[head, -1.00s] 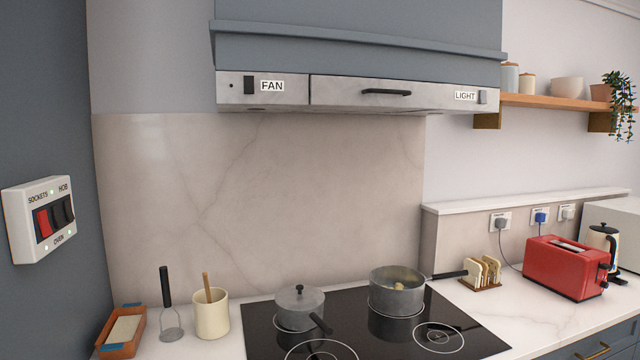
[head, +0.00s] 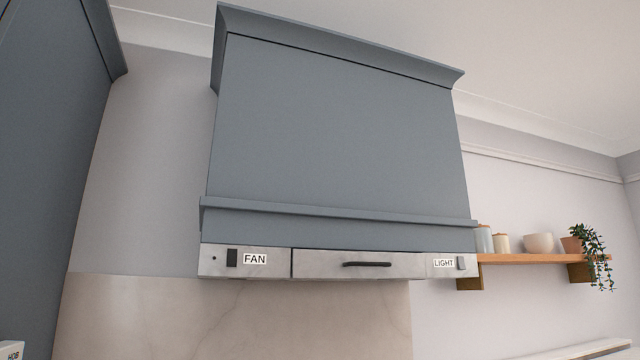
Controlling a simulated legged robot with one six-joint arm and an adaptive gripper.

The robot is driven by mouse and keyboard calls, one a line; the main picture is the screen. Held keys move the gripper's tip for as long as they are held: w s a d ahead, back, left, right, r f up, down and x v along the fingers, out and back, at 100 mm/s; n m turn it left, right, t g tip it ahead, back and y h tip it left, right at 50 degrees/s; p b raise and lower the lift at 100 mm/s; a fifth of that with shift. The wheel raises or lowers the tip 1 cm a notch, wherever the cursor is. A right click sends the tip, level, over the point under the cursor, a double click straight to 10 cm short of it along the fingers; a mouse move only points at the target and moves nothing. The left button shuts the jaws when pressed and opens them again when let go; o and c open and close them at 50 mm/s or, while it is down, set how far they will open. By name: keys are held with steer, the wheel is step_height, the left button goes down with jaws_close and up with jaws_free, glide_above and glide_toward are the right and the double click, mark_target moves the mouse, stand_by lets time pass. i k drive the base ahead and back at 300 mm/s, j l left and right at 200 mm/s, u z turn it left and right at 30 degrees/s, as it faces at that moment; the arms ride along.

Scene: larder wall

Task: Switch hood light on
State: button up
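The blue-grey range hood (head: 335,140) fills the middle of the head view. Along its lower edge runs a metal front panel (head: 320,262). A small grey rocker switch (head: 461,263) sits at the panel's right end, just right of the LIGHT label (head: 443,263). A dark switch (head: 232,258) sits at the left end beside the FAN label (head: 255,259). A dark bar handle (head: 367,264) is between them. I cannot tell the light switch's position, and no glow shows under the hood. My gripper is not in view.
A wooden shelf (head: 530,258) with jars, a bowl (head: 538,243) and a trailing plant (head: 592,255) is right of the hood. A tall dark cabinet side (head: 50,150) is at the left. The space before the hood looks clear.

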mark_target(461, 266)
steer(key=i+l, duration=0.2)
steer(key=l, duration=0.15)
steer(key=i+l, duration=0.2)
steer(key=l, duration=0.2)
steer(key=i+l, duration=0.2)
steer(key=l, duration=0.15)
steer(key=i+l+u, duration=0.1)
steer(key=l, duration=0.3)
steer(key=i+l, duration=0.45)
steer(key=l, duration=0.3)
steer(key=i+l, duration=0.2)
steer(key=l, duration=0.2)
steer(key=u, duration=0.05)
